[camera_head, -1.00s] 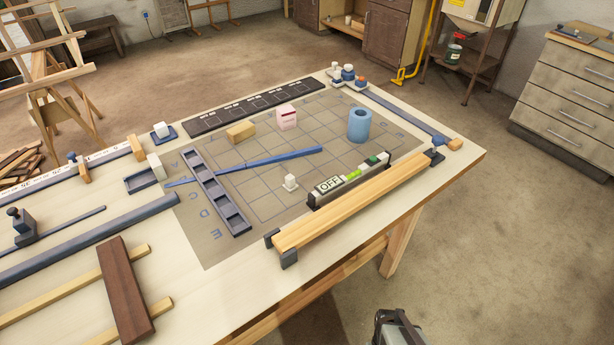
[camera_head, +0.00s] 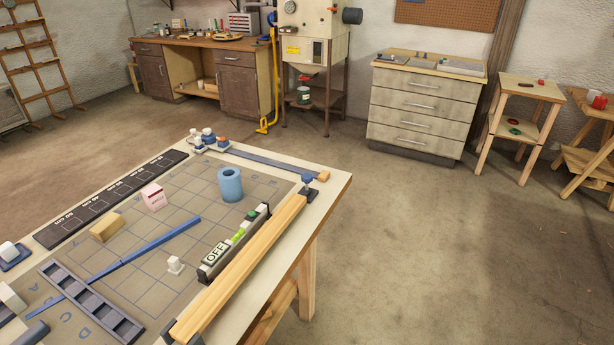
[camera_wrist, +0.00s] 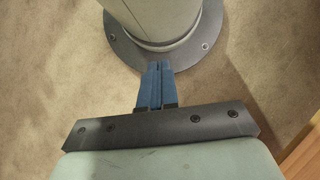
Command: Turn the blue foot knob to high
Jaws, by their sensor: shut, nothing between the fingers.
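Small knobs with white, blue and orange caps stand in a cluster at the back corner of the workbench; one is a blue-capped knob (camera_head: 208,133). Another blue knob (camera_head: 308,180) sits at the far end of the wooden bar. I cannot tell which is the foot knob, and no setting mark is readable on either. My gripper (camera_wrist: 157,68) shows in the wrist view with its blue fingers together and empty, over bare floor and a round grey flange. It is out of the head view, away from the knobs.
Floor right of the bench is clear.

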